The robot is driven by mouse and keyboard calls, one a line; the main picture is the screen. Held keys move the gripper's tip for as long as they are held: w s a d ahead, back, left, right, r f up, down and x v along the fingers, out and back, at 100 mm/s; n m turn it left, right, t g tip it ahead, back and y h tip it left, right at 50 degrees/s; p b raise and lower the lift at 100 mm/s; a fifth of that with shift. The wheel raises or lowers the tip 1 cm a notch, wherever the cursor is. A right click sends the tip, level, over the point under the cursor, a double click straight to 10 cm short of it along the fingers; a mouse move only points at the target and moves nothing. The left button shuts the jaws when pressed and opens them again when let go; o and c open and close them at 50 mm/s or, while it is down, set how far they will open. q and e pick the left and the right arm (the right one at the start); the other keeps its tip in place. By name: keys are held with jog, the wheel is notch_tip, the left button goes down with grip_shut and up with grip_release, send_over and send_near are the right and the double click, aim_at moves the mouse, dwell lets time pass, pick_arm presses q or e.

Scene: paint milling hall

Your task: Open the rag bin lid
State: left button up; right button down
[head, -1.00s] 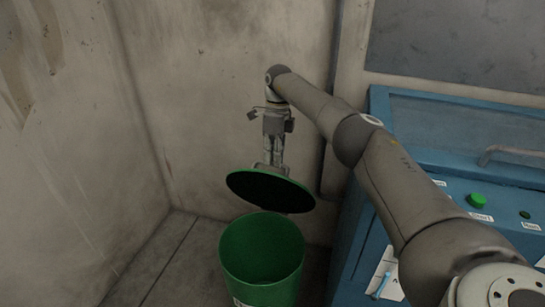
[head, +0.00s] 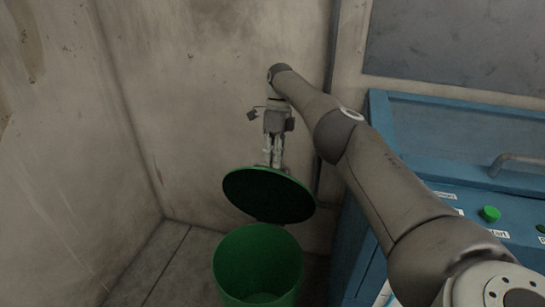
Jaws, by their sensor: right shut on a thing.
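The green rag bin (head: 257,262) stands on the floor in the corner, and its inside shows from above. Its round lid (head: 268,195) is raised and tilted above the bin's back rim, with its dark green underside toward me. My right gripper (head: 275,160) comes down from above and is shut at the lid's upper edge. The exact part it grips is too small to tell, and the lid's hinge is not clear. My left gripper is not in view.
A blue machine cabinet (head: 455,150) with a green button (head: 490,214) and a grey handle stands at the right. Stained walls close in the corner behind and left of the bin. The floor left of the bin is clear.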

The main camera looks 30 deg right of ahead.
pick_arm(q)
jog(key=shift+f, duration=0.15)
pick_arm(e)
jog(key=shift+x, duration=0.8)
jog(key=c, duration=1.9)
grip_release()
jog(key=shift+d, duration=0.25)
jog(key=o, duration=0.4)
jog(key=shift+w+d+f, duration=0.25)
jog(key=shift+w+f, duration=0.2)
jog(key=shift+f, duration=0.05)
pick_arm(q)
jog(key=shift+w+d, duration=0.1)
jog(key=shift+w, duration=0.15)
pick_arm(e)
jog(key=r, duration=1.1)
jog(key=shift+s+a, duration=0.2)
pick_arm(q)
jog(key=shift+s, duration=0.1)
pick_arm(e)
jog(key=shift+f, duration=0.2)
